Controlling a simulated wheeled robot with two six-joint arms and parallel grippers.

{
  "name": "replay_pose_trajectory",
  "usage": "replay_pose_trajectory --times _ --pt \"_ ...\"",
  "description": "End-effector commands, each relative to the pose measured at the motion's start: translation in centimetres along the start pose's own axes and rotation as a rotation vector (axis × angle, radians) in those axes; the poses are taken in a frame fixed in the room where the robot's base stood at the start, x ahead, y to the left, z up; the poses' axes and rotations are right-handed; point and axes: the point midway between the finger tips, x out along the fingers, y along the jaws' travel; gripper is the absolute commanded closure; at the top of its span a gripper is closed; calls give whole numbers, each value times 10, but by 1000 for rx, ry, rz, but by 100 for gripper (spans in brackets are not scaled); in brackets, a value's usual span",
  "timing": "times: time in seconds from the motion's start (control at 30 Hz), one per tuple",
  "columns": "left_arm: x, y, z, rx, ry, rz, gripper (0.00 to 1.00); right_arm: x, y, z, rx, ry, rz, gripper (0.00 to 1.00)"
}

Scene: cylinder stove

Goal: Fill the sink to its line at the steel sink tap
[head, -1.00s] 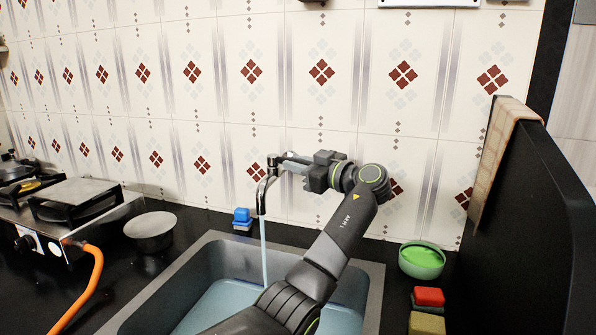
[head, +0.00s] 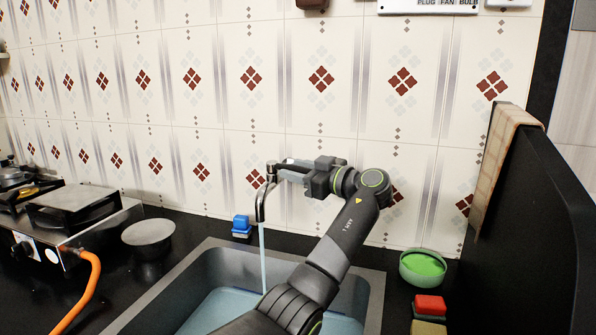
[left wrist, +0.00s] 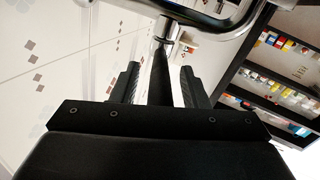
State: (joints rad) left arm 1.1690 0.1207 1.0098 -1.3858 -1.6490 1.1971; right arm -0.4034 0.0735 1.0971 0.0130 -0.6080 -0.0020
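The steel sink tap (head: 262,205) stands at the sink's back edge, and a thin water stream (head: 263,255) falls from its spout. The sink (head: 215,265) holds pale blue water (head: 222,306); my arm hides part of it, and I cannot make out a fill line. My left gripper (head: 283,171) is at the top of the tap, its fingers apart. In the left wrist view the fingers (left wrist: 160,85) stand on either side of a dark bar below the chrome tap (left wrist: 168,30), with gaps visible. Whether they touch it I cannot tell. My right gripper is out of view.
A stove (head: 75,222) with an orange hose (head: 88,285) and a grey bowl (head: 148,234) are at left. A blue sponge (head: 241,225) lies behind the sink. A green bowl (head: 422,267) and a red sponge (head: 430,305) are at right, beside a dark panel (head: 530,230).

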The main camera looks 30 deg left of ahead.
Motion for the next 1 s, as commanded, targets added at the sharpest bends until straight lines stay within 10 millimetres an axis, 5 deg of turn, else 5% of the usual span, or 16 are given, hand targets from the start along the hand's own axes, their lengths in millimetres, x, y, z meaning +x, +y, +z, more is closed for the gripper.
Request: replay_pose_trajectory --times 0.37,1.0 --pt "-17 0 1 0 -2 2 59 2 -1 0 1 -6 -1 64" --pt "-158 0 1 1 -1 2 59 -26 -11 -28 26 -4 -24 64"
